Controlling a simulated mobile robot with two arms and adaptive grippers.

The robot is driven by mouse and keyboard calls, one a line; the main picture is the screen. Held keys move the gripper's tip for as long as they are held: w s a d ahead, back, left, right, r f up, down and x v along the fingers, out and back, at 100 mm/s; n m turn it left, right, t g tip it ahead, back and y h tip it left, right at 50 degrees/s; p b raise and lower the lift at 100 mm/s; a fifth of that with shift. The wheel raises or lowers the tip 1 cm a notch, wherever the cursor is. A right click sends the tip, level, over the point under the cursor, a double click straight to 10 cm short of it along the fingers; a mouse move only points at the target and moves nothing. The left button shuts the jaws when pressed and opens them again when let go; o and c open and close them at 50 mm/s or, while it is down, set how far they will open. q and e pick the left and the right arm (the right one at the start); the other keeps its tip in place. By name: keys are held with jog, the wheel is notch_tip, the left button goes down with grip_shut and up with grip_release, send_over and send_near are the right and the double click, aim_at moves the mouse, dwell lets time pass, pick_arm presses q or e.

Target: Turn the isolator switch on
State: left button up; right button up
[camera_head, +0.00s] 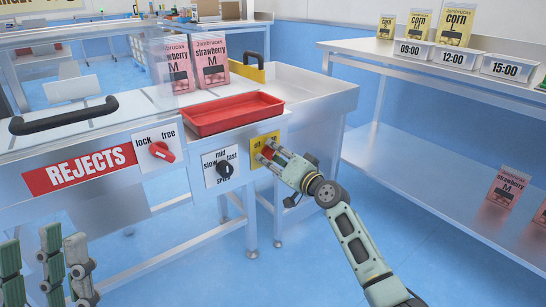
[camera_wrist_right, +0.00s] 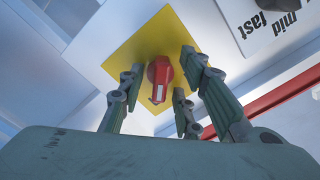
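The isolator switch is a red knob on a yellow plate; the knob (camera_wrist_right: 159,80) and plate (camera_wrist_right: 125,62) show in the right wrist view. In the head view the plate (camera_head: 256,142) is on the front of the bench, partly covered by my right gripper (camera_head: 269,155). My right gripper's fingers (camera_wrist_right: 160,95) stand around the knob, with visible gaps between fingers and knob. It is open, and whether any finger touches the knob is hard to tell. My left gripper (camera_head: 42,248) is open and empty at the lower left, its fingers upright and apart.
Left of the switch are a black speed knob (camera_head: 224,170) and a red lock/free knob (camera_head: 162,151). A red tray (camera_head: 233,113) and pink strawberry pouches (camera_head: 211,65) are on the bench above. A steel shelf unit (camera_head: 400,70) stands to the right. Blue floor lies between.

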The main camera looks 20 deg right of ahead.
jog(key=shift+s, duration=0.1)
jog(key=shift+s+d, duration=0.15)
jog(key=shift+s, duration=0.1)
jog(key=v, duration=1.1)
jog(key=shift+s, duration=0.15)
